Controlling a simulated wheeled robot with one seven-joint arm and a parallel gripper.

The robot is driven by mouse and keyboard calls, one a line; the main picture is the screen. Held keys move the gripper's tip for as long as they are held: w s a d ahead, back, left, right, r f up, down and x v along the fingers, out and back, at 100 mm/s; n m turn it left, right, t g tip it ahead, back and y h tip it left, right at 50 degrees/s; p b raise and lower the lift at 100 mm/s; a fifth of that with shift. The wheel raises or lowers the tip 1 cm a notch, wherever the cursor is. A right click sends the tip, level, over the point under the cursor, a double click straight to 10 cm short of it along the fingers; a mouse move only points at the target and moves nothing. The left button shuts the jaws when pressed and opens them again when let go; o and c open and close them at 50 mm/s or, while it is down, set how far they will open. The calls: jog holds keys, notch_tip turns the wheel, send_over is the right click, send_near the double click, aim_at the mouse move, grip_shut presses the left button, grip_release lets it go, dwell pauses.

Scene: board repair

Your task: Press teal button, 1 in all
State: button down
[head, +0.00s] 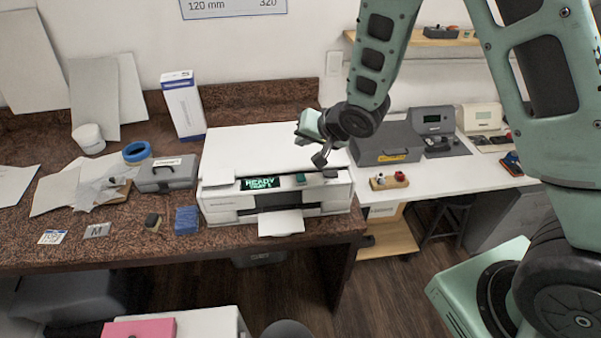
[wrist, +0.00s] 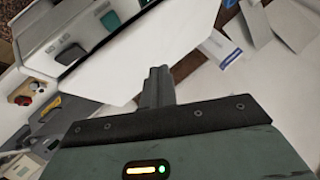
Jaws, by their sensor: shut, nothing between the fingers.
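The teal button (head: 300,178) is on the front control strip of the white printer (head: 245,146), right of its lit display (head: 260,183), which reads READY. In the wrist view the teal button (wrist: 111,20) shows near the top, with a dark button (wrist: 70,54) beside it on the same strip. My gripper (head: 322,163) is over the right front part of the printer, close to the teal button and a little to its right and behind. Its fingers (wrist: 157,84) are shut and empty. I cannot tell any contact with the printer.
A grey toolbox (head: 167,174), blue tape (head: 136,151) and papers lie left of the printer. A white and blue box (head: 184,105) stands behind it. On the right table are a grey case (head: 388,142) and a small wooden board with knobs (head: 389,181).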

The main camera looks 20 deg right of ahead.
aim_at(304, 179)
notch_tip(304, 179, down, 9)
jog(key=b, duration=0.7)
jog(key=shift+f, duration=0.1)
dwell(2.0)
jog(key=shift+f+b, duration=0.25)
jog(key=shift+b, duration=0.25)
